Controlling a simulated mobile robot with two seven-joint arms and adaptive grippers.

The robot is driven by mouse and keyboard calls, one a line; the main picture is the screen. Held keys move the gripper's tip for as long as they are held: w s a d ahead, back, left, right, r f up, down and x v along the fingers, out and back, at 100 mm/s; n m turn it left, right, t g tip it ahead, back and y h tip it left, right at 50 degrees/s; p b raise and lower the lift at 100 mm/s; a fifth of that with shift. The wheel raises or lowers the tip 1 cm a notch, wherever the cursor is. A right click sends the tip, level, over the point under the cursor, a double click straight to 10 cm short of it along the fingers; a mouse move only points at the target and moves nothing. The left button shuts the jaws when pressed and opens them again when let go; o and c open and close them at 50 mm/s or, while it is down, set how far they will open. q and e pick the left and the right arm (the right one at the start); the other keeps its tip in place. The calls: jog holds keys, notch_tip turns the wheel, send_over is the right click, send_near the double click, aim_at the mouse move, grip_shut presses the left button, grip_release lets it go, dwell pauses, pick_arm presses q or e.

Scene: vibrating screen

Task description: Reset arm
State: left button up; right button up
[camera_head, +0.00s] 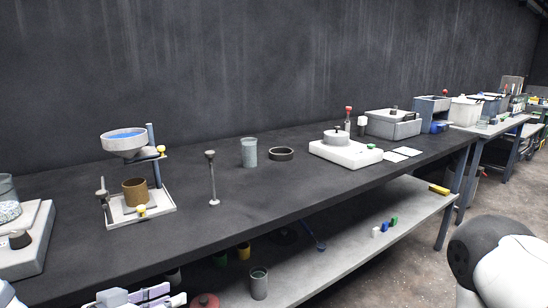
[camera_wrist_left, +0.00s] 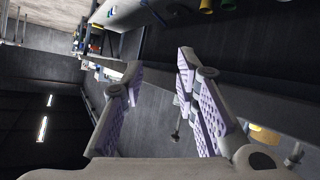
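My left gripper (camera_head: 140,298) shows at the bottom left of the head view, low in front of the bench's front edge. In the left wrist view my left gripper (camera_wrist_left: 158,70) has its two purple-padded fingers apart with nothing between them. The wrist view is turned on its side, with the bench beyond the fingers. My right gripper is out of view. Only a white and black link of my right arm (camera_head: 500,260) shows at the bottom right of the head view.
The black bench (camera_head: 260,200) carries a stand with a blue-lined bowl (camera_head: 125,142), a grey cup (camera_head: 249,153), a black ring (camera_head: 281,154), a thin-stemmed tool (camera_head: 212,178) and a white scale-like device (camera_head: 345,152). A lower shelf (camera_head: 330,245) holds small items. The floor at right is clear.

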pick_arm(q)
jog(key=s+f+n+g+y, duration=0.2)
jog(key=s+f+g, duration=0.3)
jog(key=s+f, duration=0.65)
jog(key=s+a+f+g+y, duration=0.1)
jog(key=s+f+g, duration=0.3)
jog(key=s, duration=0.7)
jog(key=s+a+f+n+g+y, duration=0.1)
jog(key=s+f+g+y, duration=0.2)
jog(key=s, duration=0.8)
jog(key=shift+s+f+g, duration=0.25)
jog(key=shift+f+g, duration=0.15)
jog(key=shift+f, duration=0.2)
